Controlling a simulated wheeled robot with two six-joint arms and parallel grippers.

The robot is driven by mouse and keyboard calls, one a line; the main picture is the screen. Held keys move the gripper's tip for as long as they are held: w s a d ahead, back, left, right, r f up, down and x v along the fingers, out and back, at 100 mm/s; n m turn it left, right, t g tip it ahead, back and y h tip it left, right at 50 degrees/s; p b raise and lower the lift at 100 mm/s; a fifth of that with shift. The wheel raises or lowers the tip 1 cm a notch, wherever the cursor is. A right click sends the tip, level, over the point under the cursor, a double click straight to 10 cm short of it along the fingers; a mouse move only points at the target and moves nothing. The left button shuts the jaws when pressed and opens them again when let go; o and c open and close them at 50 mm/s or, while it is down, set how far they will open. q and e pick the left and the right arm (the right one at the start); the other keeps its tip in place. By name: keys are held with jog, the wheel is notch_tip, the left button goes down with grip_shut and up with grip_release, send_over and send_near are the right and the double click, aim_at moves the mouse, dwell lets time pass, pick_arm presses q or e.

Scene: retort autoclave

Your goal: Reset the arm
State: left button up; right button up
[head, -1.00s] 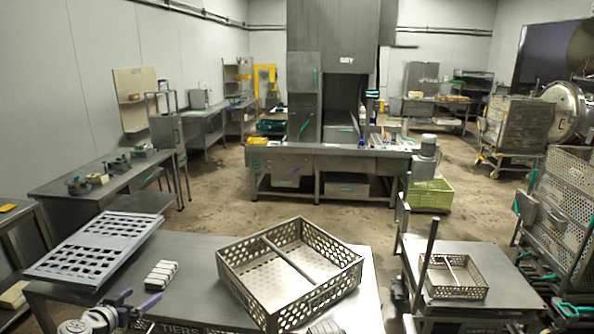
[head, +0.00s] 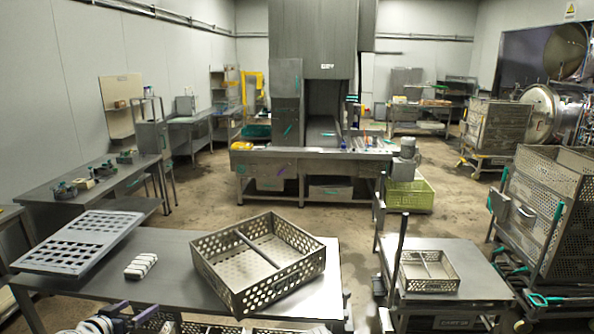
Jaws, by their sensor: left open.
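My left gripper (head: 97,325) shows at the bottom left edge, partly cut off by the frame, with white and dark parts and a purple accent. It is open, with nothing seen in it, low at the near side of the steel table (head: 185,285). My right gripper is not in view. On the table lie a large perforated metal basket (head: 290,276) with a divider bar, a small stack of white packs (head: 141,266) and a slotted grey tray (head: 80,241) at the left end.
A cart (head: 455,284) with a smaller perforated basket (head: 428,272) stands to the right. A tall perforated rack (head: 540,215) is at the far right. A green crate (head: 409,197) sits by the central machine (head: 310,165). Open floor lies behind the table.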

pick_arm(q)
jog(key=s+d+f+m+g+h+b, duration=0.15)
jog(key=d+f, duration=0.25)
jog(key=d, duration=0.4)
jog(key=d+f+g+h+b, duration=0.1)
jog(key=d+f+g+b, duration=0.15)
jog(key=d+f, duration=0.35)
jog(key=s+d+f+m+g+h+b, duration=0.1)
jog(key=d+f+g, duration=0.2)
jog(key=d, duration=0.6)
jog(key=s+d+f+g+y+b, duration=0.6)
jog(key=s+d+f, duration=0.5)
jog(key=s+d, duration=0.2)
jog(key=shift+s+g, duration=0.3)
jog(key=shift+s, duration=0.35)
